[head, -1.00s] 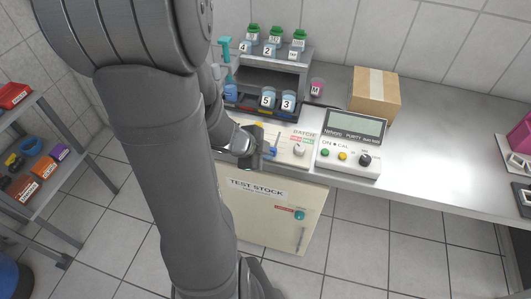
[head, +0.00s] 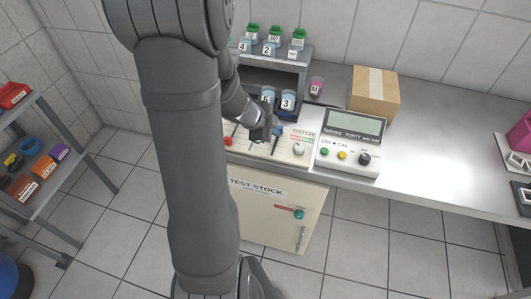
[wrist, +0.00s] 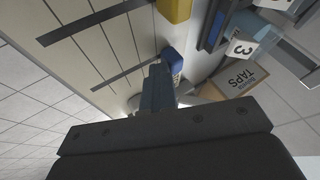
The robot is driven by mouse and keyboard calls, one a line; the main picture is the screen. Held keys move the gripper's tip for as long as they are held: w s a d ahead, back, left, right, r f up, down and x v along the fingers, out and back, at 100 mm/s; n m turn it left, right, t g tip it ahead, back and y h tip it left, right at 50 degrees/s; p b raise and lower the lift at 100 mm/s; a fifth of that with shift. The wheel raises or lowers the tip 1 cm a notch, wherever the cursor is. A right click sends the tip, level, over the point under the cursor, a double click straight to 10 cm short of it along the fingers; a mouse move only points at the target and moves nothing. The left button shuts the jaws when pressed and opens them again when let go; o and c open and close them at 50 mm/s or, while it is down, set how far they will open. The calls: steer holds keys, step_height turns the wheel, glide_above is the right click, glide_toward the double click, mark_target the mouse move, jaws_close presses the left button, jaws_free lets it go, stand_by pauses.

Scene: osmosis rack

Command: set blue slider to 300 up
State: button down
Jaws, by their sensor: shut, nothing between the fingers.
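The slider panel (head: 250,147) lies on the bench top, left of the purity meter. The blue slider (head: 278,130) shows beside my gripper (head: 270,135), near the back end of its slot. In the wrist view the blue slider (wrist: 173,60) sits right at the tip of my gripper (wrist: 158,85), apparently touching it. My gripper is shut and holds nothing. The yellow slider (wrist: 175,8) is just beyond it in the wrist view; my arm hides it in the head view. The scale marks cannot be read.
A red slider (head: 228,141) is at the panel's left. Numbered cups (head: 287,99) stand just behind the panel. A cardboard box (head: 375,95) is farther back.

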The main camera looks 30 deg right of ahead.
steer(key=s+a, duration=0.3)
steer(key=shift+a+r, duration=0.15)
steer(key=shift+r, duration=0.2)
steer(key=v, duration=0.9)
stand_by(0.4)
steer(key=x, duration=0.8)
steer(key=shift+f, duration=0.3)
steer(key=shift+d+f, duration=0.3)
steer(key=shift+f, duration=0.05)
steer(key=shift+s+a+f, duration=0.1)
steer(key=shift+s+a, duration=1.15)
steer(key=shift+s, duration=0.1)
steer(key=shift+w, duration=0.1)
